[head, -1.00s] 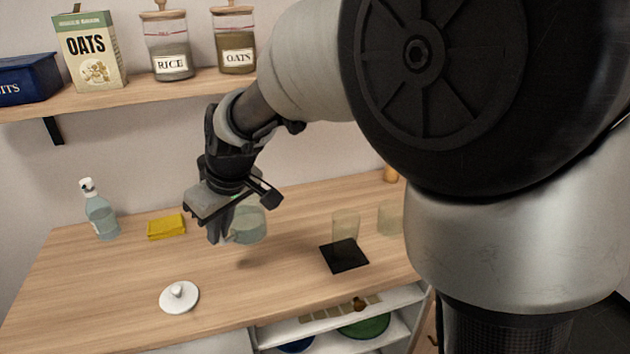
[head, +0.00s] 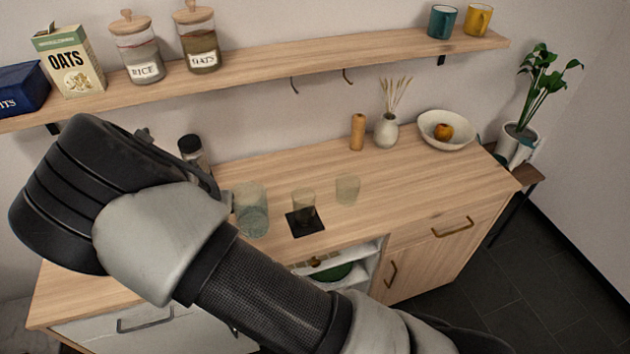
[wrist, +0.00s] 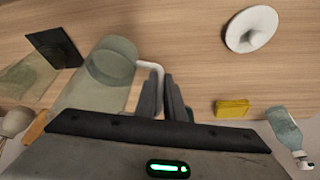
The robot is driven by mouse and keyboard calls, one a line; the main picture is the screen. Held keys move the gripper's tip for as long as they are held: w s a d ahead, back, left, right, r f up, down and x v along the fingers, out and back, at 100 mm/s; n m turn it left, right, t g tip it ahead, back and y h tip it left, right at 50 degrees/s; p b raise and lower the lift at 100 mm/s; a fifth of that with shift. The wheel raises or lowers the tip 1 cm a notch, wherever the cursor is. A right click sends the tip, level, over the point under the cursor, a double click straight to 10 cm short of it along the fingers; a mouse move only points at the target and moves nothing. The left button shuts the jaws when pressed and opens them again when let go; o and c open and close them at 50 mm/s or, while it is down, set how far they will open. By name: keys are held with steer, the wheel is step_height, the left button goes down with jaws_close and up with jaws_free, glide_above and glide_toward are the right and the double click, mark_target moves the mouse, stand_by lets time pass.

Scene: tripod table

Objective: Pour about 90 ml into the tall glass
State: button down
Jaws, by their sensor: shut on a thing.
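A clear glass pitcher (head: 252,212) with pale liquid low in it hangs just left of a black square pad in the head view. In the wrist view the pitcher (wrist: 108,72) looks roughly upright, and my gripper (wrist: 166,98) is shut on its white handle (wrist: 151,68). In the head view my arm hides the gripper. One clear glass (head: 303,201) stands on the black pad (head: 308,228); another clear glass (head: 347,189) stands to its right. Both look empty; I cannot tell which is the tall one. The pad also shows in the wrist view (wrist: 53,47).
A wooden mill (head: 357,132), vase (head: 386,130) and bowl (head: 447,132) stand at the back. The right counter front is clear.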

steer(key=shift+w+r, duration=0.15)
stand_by(0.3)
